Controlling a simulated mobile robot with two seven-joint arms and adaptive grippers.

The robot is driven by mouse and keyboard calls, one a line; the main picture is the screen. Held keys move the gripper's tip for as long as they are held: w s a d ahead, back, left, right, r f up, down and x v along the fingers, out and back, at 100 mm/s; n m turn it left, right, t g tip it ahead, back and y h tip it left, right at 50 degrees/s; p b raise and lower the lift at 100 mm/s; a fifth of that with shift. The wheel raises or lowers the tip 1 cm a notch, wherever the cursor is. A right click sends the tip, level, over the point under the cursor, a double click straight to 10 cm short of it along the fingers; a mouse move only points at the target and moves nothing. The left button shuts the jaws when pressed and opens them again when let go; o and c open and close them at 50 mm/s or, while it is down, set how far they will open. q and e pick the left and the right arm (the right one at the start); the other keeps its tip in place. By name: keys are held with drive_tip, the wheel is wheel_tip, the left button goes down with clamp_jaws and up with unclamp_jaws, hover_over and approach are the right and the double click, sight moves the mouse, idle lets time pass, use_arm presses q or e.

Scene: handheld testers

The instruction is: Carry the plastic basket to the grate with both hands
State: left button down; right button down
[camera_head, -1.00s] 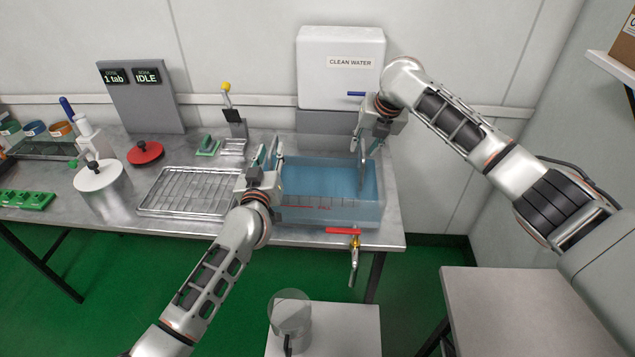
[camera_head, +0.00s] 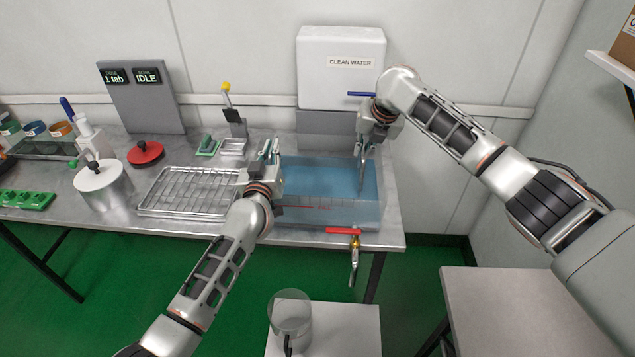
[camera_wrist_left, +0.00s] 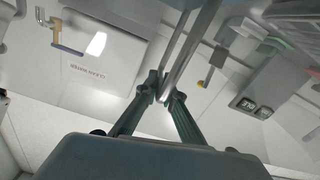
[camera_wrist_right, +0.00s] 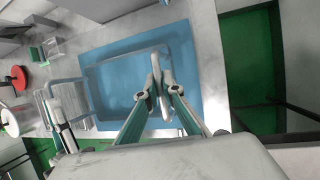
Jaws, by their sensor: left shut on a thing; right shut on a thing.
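A clean water tank (camera_head: 341,75) stands behind. A red-handled valve (camera_head: 345,231) sticks out at the front edge. A glass jar (camera_head: 290,315) stands on a low white stand.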

use_arm(q)
drive_tip(key=shift+r, duration=0.15)
use_arm(e)
drive_tip(key=shift+r, duration=0.15)
